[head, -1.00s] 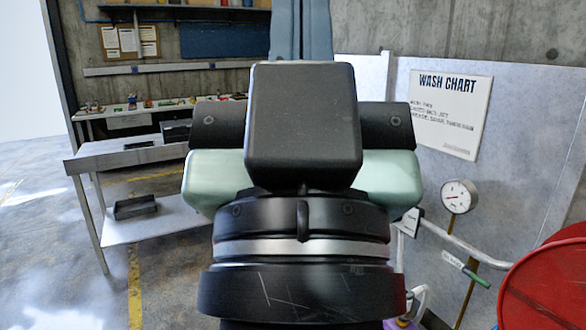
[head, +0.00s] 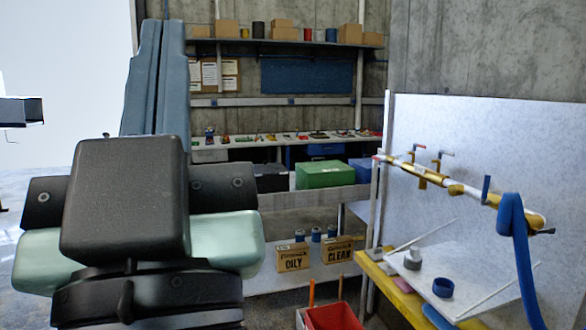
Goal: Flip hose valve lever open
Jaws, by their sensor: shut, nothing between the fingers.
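A pale pipe (head: 470,193) with brass-coloured fittings runs along the right-hand panel. A blue upright lever or tab (head: 486,189) is nearer. A blue hose (head: 520,260) loops over the pipe's near end and hangs down. Which lever belongs to the hose, and whether it is open, I cannot tell. My arm's bulky black and pale green links fill the lower left, well left of the pipe. I cannot make out my gripper or its fingertips.
A pale bench (head: 470,275) with a blue ring and rods sits below the pipe, with a yellow front edge. A red bin (head: 332,317) stands at the bottom. Boxes marked OILY (head: 292,258) and CLEAN (head: 338,250) sit on a low shelf behind.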

